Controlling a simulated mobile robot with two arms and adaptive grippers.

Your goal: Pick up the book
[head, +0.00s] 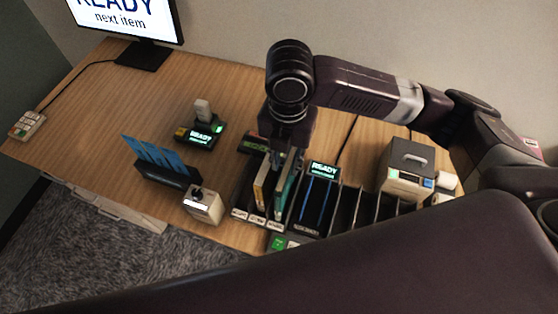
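Several thin upright books stand in a dark slotted sorter (345,212) on the wooden desk. One has an orange and cream edge (262,183); a teal one (285,188) stands just right of it. My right gripper (286,156) points down from above at the top of these books. Its fingers are dark and small here and overlap the book tops, so I cannot tell whether they are open, shut or touching a book. My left gripper is not in view.
A small scanner-like stand (200,137) and a holder with blue cards (165,172) sit left of the sorter. A white box (203,205) is near the front edge. A label printer (407,168) stands right. A monitor (128,18) is at the back left.

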